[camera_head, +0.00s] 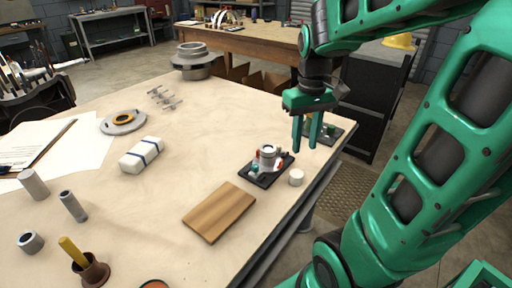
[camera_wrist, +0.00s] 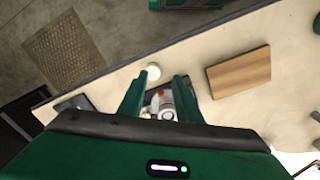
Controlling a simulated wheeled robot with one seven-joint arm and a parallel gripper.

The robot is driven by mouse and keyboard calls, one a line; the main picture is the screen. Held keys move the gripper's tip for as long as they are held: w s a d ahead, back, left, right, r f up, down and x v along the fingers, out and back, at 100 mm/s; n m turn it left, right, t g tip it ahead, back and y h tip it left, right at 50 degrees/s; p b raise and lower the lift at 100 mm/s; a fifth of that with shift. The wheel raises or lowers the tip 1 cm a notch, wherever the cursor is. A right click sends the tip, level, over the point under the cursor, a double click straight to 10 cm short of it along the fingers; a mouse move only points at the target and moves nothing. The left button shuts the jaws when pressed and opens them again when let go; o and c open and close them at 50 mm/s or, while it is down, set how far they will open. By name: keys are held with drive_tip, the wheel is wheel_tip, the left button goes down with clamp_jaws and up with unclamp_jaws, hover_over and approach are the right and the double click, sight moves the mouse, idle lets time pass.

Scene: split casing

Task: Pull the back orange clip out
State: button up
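The casing (camera_head: 267,158) is a small grey-white round part standing on a dark base plate (camera_head: 262,183) near the table's right edge. Small orange-red pieces show at its left (camera_head: 256,155) and at its far right side (camera_head: 280,149); which is the back clip is hard to tell at this size. In the wrist view an orange piece (camera_wrist: 162,93) shows between the fingers, with the grey casing (camera_wrist: 168,108) just below it. My gripper (camera_head: 306,147) is open and empty, pointing down, above and to the right of the casing in the head view. My fingers (camera_wrist: 162,82) partly hide the base.
A white cylinder (camera_head: 296,177) stands close to the base's right side. A wooden block (camera_head: 219,211) lies in front. A dark tray (camera_head: 326,132) lies behind my fingers at the table edge. A white block with dark bands (camera_head: 141,155) lies left; the tabletop between is clear.

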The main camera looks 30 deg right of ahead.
sight(258, 150)
drive_tip(key=w+a+f+n, duration=0.25)
drive_tip(key=w+n, duration=0.35)
drive_tip(key=w, duration=1.2)
drive_tip(key=f, duration=1)
drive_tip(key=shift+w+a+f, duration=0.2)
drive_tip(key=shift+w+a, duration=0.1)
drive_tip(key=shift+a, duration=0.1)
clamp_jaws()
